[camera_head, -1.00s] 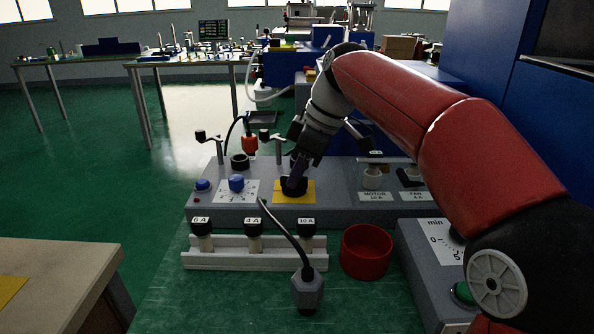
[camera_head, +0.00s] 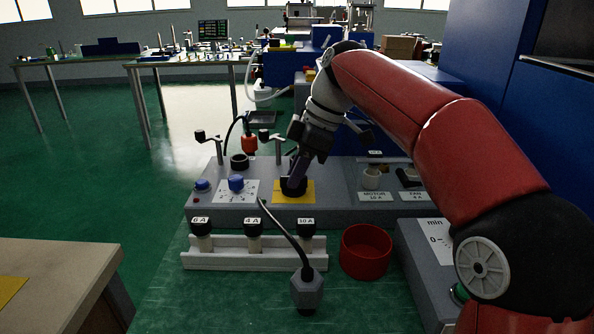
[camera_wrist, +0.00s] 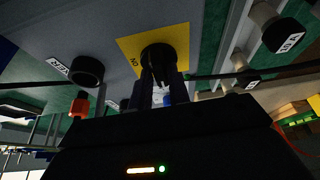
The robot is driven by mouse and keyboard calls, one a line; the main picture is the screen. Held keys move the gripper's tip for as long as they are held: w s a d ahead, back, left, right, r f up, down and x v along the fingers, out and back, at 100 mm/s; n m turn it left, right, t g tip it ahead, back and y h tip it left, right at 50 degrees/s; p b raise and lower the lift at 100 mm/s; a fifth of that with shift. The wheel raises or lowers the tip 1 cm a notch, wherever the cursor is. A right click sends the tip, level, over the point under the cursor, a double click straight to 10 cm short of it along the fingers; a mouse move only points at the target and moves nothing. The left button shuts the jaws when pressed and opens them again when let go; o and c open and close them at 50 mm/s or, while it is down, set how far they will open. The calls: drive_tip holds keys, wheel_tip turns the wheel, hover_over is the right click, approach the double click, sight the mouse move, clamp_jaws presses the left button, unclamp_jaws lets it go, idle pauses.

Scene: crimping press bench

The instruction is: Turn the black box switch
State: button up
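The black switch (camera_head: 293,188) is a round black knob on a yellow plate (camera_head: 308,197), on top of the long grey box (camera_head: 335,203). In the wrist view, the switch (camera_wrist: 158,53) shows at the top middle on its yellow plate (camera_wrist: 128,46). My gripper (camera_head: 294,181) points down at the switch from above, its dark fingertips at the knob. In the wrist view, the two fingers of my gripper (camera_wrist: 160,76) lie either side of the knob's raised grip and seem closed on it. The exact contact is in shadow.
A blue knob (camera_head: 236,183) on a white dial plate and a blue button (camera_head: 203,186) sit left of the switch. Lever handles (camera_head: 279,147) rise behind.

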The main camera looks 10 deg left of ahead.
sight(312, 191)
drive_tip(key=o, duration=0.3)
drive_tip(key=shift+o, duration=0.2)
drive_tip(key=v, duration=0.7)
drive_tip(key=shift+r, duration=0.3)
drive_tip(key=shift+d, duration=0.1)
